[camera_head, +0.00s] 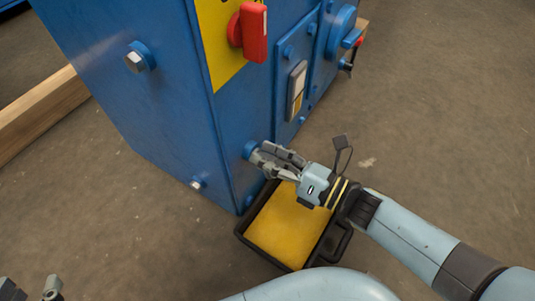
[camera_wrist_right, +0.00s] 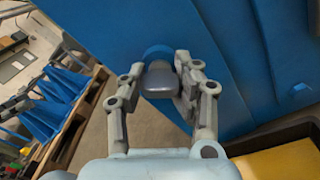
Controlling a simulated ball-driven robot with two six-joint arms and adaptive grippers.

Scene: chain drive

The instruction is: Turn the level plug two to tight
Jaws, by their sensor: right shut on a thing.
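The grey plug (camera_wrist_right: 160,80) sits in a round blue boss (camera_wrist_right: 157,51) low on the blue housing (camera_head: 165,110). My right gripper (camera_wrist_right: 160,82) is shut on this plug, one finger on each side of it. In the head view my right gripper (camera_head: 266,158) reaches the boss (camera_head: 250,150) from the right, and its fingers hide the plug. My left gripper (camera_head: 31,291) shows only at the bottom left edge, with its fingertips apart and nothing between them, far from the housing.
A black tray (camera_head: 329,243) with yellow liquid stands on the floor under my right gripper. A red handle (camera_head: 253,32), a gauge window (camera_head: 297,88) and bolts (camera_head: 135,62) stick out of the housing. A wooden beam (camera_head: 40,112) lies at left. Floor at right is clear.

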